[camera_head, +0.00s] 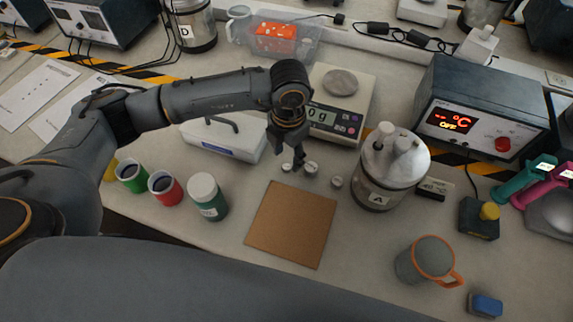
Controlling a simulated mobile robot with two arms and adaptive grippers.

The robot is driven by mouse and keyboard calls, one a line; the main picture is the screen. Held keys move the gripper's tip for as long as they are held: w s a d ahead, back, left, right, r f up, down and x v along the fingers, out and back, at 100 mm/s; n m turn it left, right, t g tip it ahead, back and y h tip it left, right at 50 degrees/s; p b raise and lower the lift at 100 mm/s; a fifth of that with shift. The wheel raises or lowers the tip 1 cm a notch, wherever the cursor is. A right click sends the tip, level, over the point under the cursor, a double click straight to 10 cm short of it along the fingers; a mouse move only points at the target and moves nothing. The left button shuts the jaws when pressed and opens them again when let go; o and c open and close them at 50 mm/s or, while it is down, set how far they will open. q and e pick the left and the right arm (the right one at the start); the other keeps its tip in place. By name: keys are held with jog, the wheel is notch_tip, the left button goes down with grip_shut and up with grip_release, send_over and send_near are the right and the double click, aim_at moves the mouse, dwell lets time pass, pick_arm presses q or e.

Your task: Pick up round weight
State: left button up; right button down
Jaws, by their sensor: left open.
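Three small round metal weights sit in a loose row on the table, just behind the brown square mat (291,224). They are a left weight (287,167), a middle weight (311,168) and a right weight (336,182). My left gripper (298,164) points down and is open, with its fingertips close to the left and middle weights. I cannot tell whether the fingers touch either one. The right weight stands apart from the gripper. My right gripper is not in view.
A scale (359,90) with a round plate stands behind the gripper. A lidded canister marked A (378,186) stands to the right of the weights. An orange-rimmed mug (426,262) is at front right. The mat is bare.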

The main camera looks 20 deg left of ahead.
aim_at(287, 166)
pick_arm(q)
jog(key=f, duration=0.2)
jog(key=f+p, duration=0.1)
jog(key=f, duration=0.1)
jog(key=shift+w+a+f, duration=0.15)
jog(key=shift+w+f, duration=0.05)
jog(key=shift+f, duration=0.05)
jog(key=shift+c, duration=0.2)
grip_shut()
jog(key=shift+r, duration=0.1)
